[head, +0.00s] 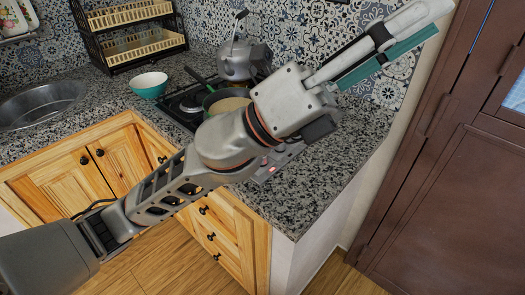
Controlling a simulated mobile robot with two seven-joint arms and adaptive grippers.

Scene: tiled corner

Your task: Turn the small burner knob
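The stove (180,104) is a dark cooktop set on the granite counter. A pot (228,103) with light contents and a silver kettle (240,60) stand on it. The stove's front panel (277,163) shows only in part beneath my arm, with a small reddish spot on it. The small burner knob cannot be made out; my arm covers most of that area. My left arm crosses the view from lower left to upper right. Its far end, with a pale part and a teal bar (385,57), is up by the tiled wall, well away from the panel. My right gripper is out of view.
A teal bowl (149,85) stands left of the stove, near the sink (40,104). A black rack with wooden trays (136,44) is at the back. Bare counter (322,180) lies to the right. A brown cabinet (445,190) stands at the right.

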